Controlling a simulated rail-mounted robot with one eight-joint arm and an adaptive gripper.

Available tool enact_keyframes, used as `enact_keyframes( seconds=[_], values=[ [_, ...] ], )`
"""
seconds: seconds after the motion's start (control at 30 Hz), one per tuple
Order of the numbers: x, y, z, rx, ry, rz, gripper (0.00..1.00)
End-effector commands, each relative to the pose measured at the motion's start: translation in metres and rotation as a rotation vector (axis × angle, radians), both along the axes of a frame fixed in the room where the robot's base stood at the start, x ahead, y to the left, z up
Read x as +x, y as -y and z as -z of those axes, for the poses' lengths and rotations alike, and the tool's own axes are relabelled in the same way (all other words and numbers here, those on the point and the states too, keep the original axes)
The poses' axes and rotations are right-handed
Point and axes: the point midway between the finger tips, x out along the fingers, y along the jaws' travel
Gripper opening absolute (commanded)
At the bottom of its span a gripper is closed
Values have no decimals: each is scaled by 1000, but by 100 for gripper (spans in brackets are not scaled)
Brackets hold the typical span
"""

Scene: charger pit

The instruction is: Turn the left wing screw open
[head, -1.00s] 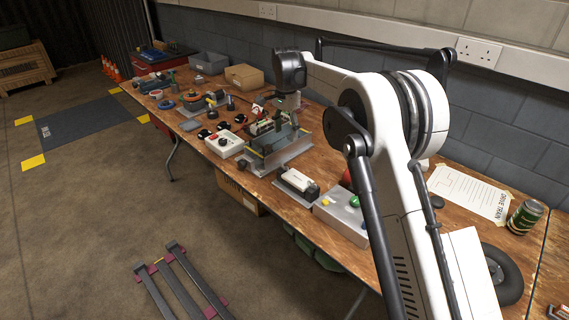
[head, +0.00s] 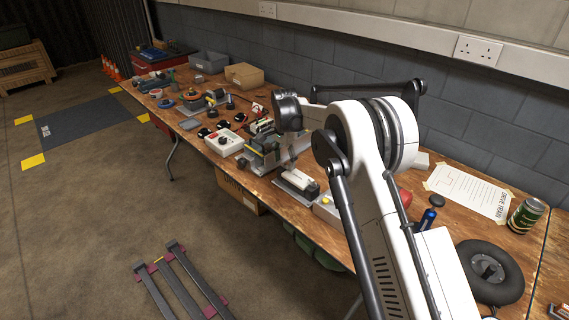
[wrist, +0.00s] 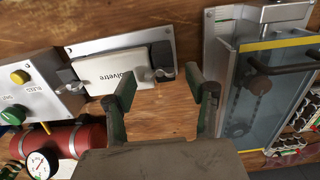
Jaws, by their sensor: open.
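A white lettered block (wrist: 112,72) sits on a grey metal plate (wrist: 88,46) in the wrist view. A small grey fitting (wrist: 66,78) is at its left end and another (wrist: 163,75) at its right end; these look like the wing screws, but their turn is too small to read. The block also shows in the head view (head: 300,181), below my wrist. My gripper (wrist: 165,92) is open and empty. In the wrist picture its fingertips lie either side of the right-hand fitting; I cannot tell the height gap. The left-hand fitting is outside the fingers.
A clear-fronted case with a yellow edge (wrist: 270,42) stands close to the right finger. A grey button box (wrist: 40,92) and a red cylinder with a gauge (wrist: 75,137) are at left. Bare wood shows between the fingers.

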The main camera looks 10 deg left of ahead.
Motion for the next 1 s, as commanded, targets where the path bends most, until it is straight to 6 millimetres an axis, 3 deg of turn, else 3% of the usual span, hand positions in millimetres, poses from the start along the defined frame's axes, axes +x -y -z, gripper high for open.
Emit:
enact_keyframes(
  seconds=[0.43, 0.77, 1.0],
  values=[
    [0, 0, 10, 0, 0, 0, 51],
    [0, 0, 10, 0, 0, 0, 7],
    [0, 0, 10, 0, 0, -18, 6]
  ],
)
